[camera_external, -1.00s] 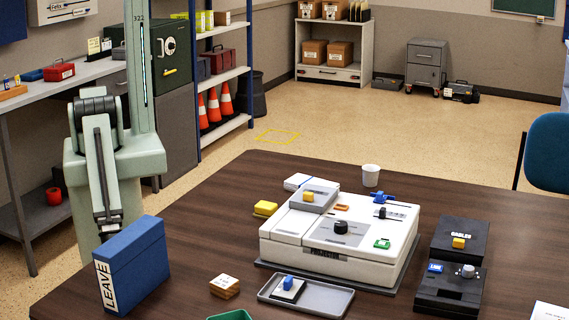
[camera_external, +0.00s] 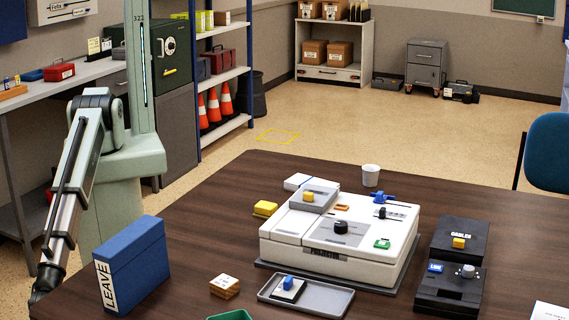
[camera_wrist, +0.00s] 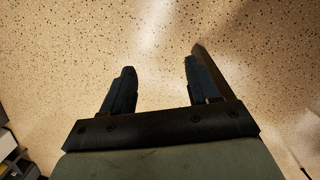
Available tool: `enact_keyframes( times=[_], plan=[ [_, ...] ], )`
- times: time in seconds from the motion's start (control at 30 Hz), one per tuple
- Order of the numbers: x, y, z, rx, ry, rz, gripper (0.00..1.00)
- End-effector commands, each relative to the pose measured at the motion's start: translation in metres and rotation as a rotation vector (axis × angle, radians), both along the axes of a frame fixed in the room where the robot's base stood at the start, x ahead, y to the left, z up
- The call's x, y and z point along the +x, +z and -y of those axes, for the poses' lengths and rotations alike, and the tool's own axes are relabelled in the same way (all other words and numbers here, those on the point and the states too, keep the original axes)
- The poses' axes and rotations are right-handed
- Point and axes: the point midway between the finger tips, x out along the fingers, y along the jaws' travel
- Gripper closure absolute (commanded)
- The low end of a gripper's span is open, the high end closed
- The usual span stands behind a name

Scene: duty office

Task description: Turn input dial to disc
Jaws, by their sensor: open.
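A white projector (camera_external: 290,238) stands on the dark table in the external view. A black dial knob (camera_external: 341,227) sits on a grey plate on its top; its markings are too small to read. My gripper (camera_wrist: 158,85) shows in the wrist view with its two dark fingers apart and nothing between them, over speckled floor.
A blue LEAVE binder (camera_external: 133,265) stands upright between my arm and the projector. A wooden block (camera_external: 224,287) and a grey tray (camera_external: 327,299) lie in front of the projector. A black box (camera_external: 450,278) is on the right, and a white cup (camera_external: 371,175) stands behind.

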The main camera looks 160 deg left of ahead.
Motion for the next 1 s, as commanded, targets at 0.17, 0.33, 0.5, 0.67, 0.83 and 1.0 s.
enact_keyframes(
  times=[0.17,0.33,0.5,0.67,0.83,1.0],
  plan=[
    [0.063,0.040,0.086,-0.059,-0.037,0.094,0.40],
    [0.104,0.083,0.151,-0.109,-0.043,0.158,0.40],
    [0.137,0.122,0.187,-0.142,-0.008,0.195,0.40],
    [0.173,0.157,0.192,-0.156,0.076,0.210,0.40],
    [0.222,0.194,0.156,-0.148,0.245,0.204,0.40],
    [0.265,0.225,0.094,-0.123,0.445,0.183,0.40]
  ],
)
